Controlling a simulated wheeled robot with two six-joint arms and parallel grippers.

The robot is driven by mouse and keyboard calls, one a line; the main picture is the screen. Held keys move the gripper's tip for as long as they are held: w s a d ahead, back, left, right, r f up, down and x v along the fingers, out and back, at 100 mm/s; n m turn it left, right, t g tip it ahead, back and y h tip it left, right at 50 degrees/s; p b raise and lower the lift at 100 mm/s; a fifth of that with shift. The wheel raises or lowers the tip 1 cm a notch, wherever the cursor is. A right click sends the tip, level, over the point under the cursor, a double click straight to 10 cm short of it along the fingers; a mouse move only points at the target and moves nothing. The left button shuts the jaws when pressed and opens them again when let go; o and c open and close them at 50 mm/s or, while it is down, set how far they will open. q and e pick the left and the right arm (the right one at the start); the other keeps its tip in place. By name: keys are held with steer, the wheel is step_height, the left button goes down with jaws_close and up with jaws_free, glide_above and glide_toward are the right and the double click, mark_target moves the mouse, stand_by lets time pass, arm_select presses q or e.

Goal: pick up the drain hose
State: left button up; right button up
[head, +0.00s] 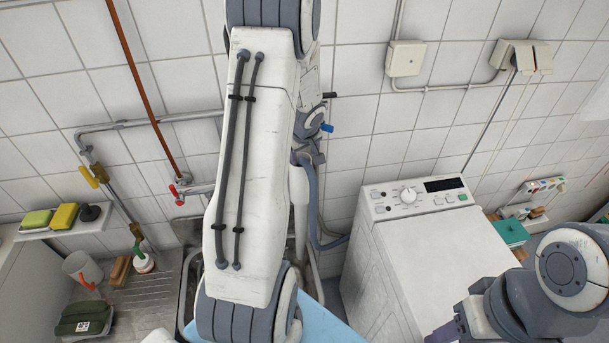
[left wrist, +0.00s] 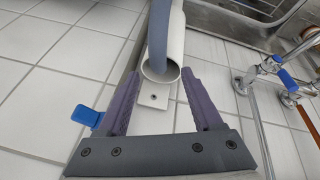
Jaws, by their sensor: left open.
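The drain hose is a grey-blue tube (left wrist: 158,35). In the left wrist view it runs into the open end of a white standpipe (left wrist: 176,42). In the head view the hose (head: 312,200) hangs beside the wall and bends right toward the washing machine. My left gripper (left wrist: 161,74) is open, with its two purple fingers on either side of the pipe mouth and nothing gripped. In the head view my left gripper (head: 308,156) is partly hidden by my arm. My right gripper barely shows at the bottom edge; its jaws are cut off.
The washing machine (head: 430,240) stands right of the hose. A metal sink with a drainboard (head: 145,300) lies to the left. A wall tap with a red handle (head: 176,190) and pipes are close by. A soap shelf (head: 70,228) is at the far left.

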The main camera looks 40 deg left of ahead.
mark_target(304, 160)
arm_select(q)
steer(key=x, duration=0.4)
steer(key=shift+w+f+b, duration=0.1)
steer(key=shift+w+b, duration=0.05)
steer(key=shift+b, duration=0.2)
jaws_close()
stand_by(1.0)
